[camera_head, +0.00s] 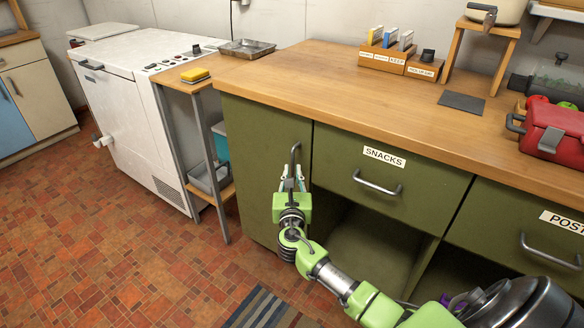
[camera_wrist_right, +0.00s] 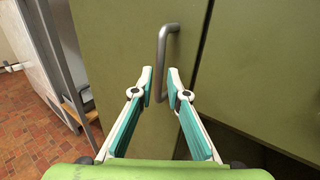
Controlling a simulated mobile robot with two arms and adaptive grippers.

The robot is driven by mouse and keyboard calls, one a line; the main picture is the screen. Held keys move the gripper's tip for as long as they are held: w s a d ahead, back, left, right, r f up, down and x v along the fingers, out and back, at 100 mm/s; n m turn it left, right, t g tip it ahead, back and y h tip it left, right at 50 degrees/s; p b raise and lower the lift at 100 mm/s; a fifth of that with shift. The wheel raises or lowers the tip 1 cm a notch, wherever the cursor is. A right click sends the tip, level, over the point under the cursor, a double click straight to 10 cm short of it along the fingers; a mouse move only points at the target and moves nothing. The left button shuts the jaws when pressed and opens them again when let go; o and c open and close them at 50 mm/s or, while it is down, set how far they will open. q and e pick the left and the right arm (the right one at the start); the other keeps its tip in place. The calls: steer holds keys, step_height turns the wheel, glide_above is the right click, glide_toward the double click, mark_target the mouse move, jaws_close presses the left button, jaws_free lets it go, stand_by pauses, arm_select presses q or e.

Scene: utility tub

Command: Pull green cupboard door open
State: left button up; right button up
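The green cupboard door (camera_head: 262,165) is at the left end of the green counter and looks shut, flush with the front. Its grey vertical bar handle (camera_head: 296,156) is near the door's right edge; the handle also shows in the right wrist view (camera_wrist_right: 163,50). My right gripper (camera_head: 292,178) is at the lower part of the handle. In the right wrist view my right gripper (camera_wrist_right: 161,82) has its two teal-padded fingers apart, one on each side of the handle, with gaps visible. Whether either finger touches the bar is not clear. My left gripper is not in view.
A drawer labelled SNACKS (camera_head: 390,180) with its own handle is right of the door, above an open cubby. A narrow shelf stand (camera_head: 200,140) and a white machine (camera_head: 140,110) stand left. Tiled floor (camera_head: 110,240) in front is mostly clear; a striped mat (camera_head: 258,310) lies below.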

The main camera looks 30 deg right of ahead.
mark_target(292, 166)
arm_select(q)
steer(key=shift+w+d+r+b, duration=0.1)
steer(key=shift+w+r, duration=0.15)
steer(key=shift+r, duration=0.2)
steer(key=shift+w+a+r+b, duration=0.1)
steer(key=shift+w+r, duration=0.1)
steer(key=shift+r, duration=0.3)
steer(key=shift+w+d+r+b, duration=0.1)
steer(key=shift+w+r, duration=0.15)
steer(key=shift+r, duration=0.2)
arm_select(e)
steer(key=shift+x, duration=2.1)
jaws_close()
steer(key=shift+a, duration=0.1)
